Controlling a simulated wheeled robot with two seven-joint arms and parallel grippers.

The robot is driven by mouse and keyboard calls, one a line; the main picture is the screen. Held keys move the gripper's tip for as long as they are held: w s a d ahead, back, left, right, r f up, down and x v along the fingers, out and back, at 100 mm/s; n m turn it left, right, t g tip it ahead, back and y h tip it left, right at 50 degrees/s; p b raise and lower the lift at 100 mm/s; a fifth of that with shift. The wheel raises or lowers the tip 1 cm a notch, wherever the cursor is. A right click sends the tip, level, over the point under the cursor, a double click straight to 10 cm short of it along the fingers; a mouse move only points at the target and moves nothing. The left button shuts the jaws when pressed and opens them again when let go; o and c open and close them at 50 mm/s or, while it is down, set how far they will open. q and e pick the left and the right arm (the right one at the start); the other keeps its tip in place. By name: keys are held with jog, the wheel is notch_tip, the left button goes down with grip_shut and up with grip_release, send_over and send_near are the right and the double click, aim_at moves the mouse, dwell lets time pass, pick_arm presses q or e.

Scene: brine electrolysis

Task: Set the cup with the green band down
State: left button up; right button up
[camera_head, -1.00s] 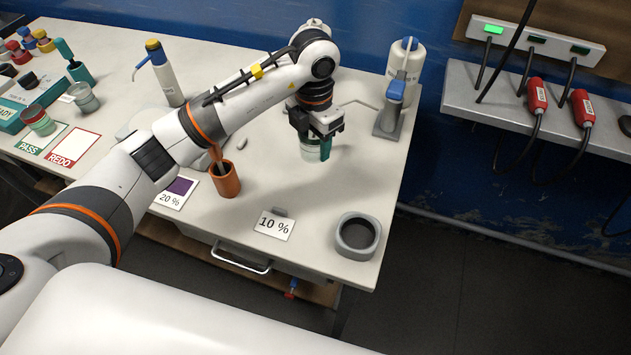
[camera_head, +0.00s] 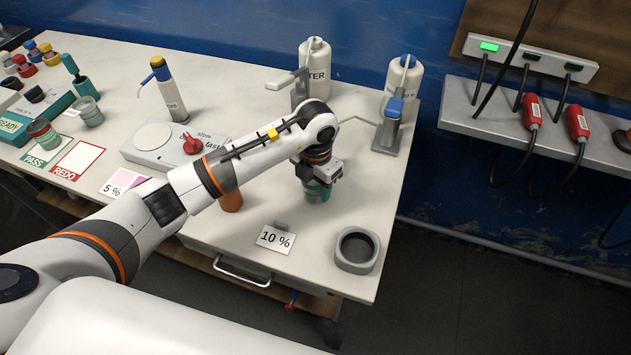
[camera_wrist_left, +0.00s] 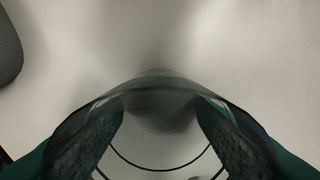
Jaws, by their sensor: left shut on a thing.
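The cup with the green band (camera_head: 317,192) is under my left gripper (camera_head: 318,183), over the right part of the white table. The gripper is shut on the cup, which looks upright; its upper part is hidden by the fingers. I cannot tell whether the cup touches the table. In the left wrist view the cup's rim and clear wall (camera_wrist_left: 160,88) arch between the two dark green fingers, with pale table surface beyond. My right gripper does not show.
A grey ring holder (camera_head: 357,250) stands at the table's front right corner. A 10 % card (camera_head: 275,239) lies left of it. Dispenser bottles (camera_head: 402,80) stand at the back. A stirrer plate (camera_head: 155,140) and an orange container (camera_head: 231,200) are to the left. Bare table surrounds the cup.

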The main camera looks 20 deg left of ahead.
pick_arm(q)
jog(key=o, duration=1.1)
jog(key=shift+f, duration=0.1)
jog(key=shift+r, duration=0.3)
notch_tip(320, 180, up, 12)
jog(key=b, duration=0.2)
jog(key=shift+b, duration=0.35)
jog(key=shift+f, duration=0.2)
